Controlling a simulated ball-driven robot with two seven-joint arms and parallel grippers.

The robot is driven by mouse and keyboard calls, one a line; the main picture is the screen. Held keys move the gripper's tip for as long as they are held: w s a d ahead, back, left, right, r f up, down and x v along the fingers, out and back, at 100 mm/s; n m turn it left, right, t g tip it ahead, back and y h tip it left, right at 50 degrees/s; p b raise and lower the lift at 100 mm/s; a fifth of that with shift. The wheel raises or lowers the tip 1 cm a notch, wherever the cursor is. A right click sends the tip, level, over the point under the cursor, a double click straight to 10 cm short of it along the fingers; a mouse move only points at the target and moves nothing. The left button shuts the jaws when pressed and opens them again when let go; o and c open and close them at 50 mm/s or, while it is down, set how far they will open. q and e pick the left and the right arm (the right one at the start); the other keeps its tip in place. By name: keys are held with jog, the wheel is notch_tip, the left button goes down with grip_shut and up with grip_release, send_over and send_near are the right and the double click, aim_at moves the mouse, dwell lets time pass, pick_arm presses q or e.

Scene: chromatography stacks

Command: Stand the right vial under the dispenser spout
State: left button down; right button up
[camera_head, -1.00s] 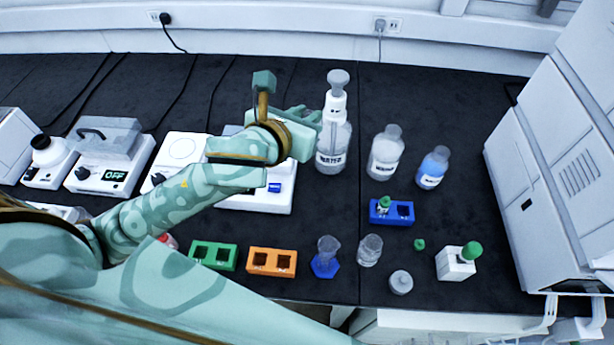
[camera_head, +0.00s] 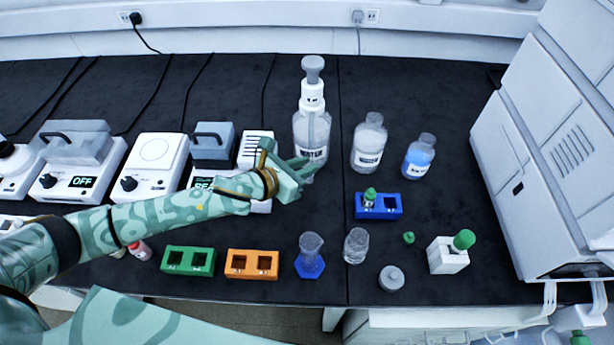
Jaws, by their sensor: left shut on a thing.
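The dispenser is a clear bottle (camera_head: 311,128) with a white collar and a grey pump head (camera_head: 313,67); its spout is hard to make out. My left gripper (camera_head: 303,176) is at the bottle's lower front left, low over the bench. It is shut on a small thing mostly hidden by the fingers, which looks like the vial. The blue rack (camera_head: 390,213) holds a green-capped vial (camera_head: 370,197) in its left slot; its right slot looks empty. A loose green cap (camera_head: 408,238) lies on the bench. My right gripper is not in view.
Two bottles (camera_head: 369,146) (camera_head: 419,158) stand right of the dispenser. Green (camera_head: 188,261) and orange (camera_head: 252,264) racks, a cylinder on a blue foot (camera_head: 310,262) and a beaker (camera_head: 355,246) stand in front. Instruments (camera_head: 153,166) line the left; a large white machine (camera_head: 560,170) stands right.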

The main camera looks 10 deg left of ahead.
pick_arm(q)
jog(key=shift+w+f+b, duration=0.3)
jog(key=shift+w+f, duration=0.5)
jog(key=shift+f, duration=0.15)
jog(key=f+b, duration=0.1)
jog(key=f, duration=0.1)
jog(key=w+f+b, duration=0.1)
jog(key=f, duration=0.1)
jog(key=shift+f, duration=0.1)
jog(key=shift+s, duration=0.1)
jog(key=c, duration=1.3)
grip_release()
